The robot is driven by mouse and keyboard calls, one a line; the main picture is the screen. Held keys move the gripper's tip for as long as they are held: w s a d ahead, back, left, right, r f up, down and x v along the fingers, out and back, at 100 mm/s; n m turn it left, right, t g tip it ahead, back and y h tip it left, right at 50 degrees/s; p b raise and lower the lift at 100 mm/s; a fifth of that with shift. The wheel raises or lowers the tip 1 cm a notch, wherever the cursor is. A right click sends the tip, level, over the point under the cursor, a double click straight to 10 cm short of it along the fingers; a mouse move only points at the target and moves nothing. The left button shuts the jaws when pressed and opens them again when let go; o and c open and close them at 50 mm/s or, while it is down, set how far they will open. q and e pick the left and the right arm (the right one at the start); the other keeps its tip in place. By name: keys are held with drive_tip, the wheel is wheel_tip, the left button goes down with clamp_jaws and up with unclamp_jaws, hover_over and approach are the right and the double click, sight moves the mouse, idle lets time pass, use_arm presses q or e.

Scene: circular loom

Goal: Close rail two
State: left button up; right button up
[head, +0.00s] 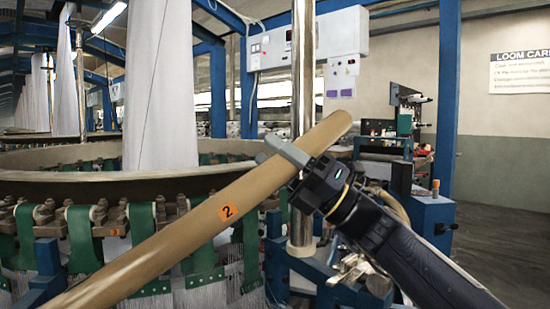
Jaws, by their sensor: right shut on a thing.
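Rail two is a long tan bar (170,245) with an orange tag marked 2. It runs diagonally across the head view from the lower left up to its free end at the upper right, in front of the loom. My right gripper (285,155) comes in from the lower right and is shut on the rail near its upper end. One grey finger shows across the top of the rail; the other is hidden. My left gripper is not in view.
The loom's curved ring (60,158) with green straps and metal brackets lies behind the rail. A chrome post (303,80) and blue frame posts stand close behind the gripper. A white control box (335,45) is mounted behind. Open floor (495,245) lies at right.

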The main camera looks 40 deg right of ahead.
drive_tip(key=o, duration=1.4)
drive_tip(key=shift+v, duration=3.9)
